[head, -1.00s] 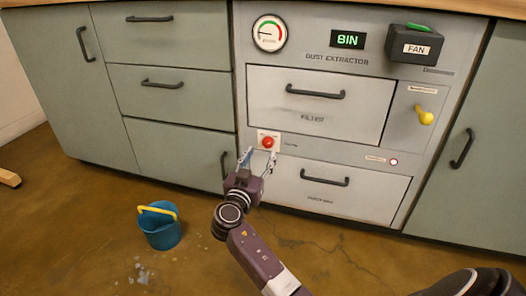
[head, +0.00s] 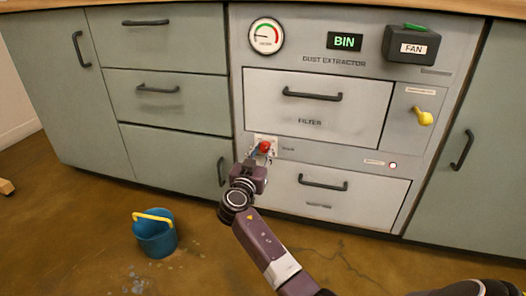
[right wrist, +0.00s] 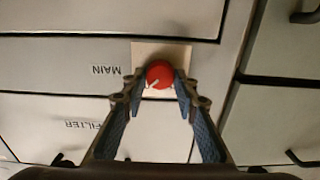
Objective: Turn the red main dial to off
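The red main dial (head: 264,147) sits on a pale square plate on the dust extractor's front, left of its small label. In the right wrist view the dial (right wrist: 160,73) shows a white pointer mark toward its lower left; that view is upside down. My right gripper (head: 263,154) is at the dial. In the right wrist view its two fingers (right wrist: 161,80) reach to either side of the dial, one left and one right, seemingly with narrow gaps; contact is not clear. My left gripper is not in view.
The filter drawer (head: 310,106) is above the dial and another drawer (head: 345,200) is to its lower right. A blue bucket (head: 155,238) stands on the floor.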

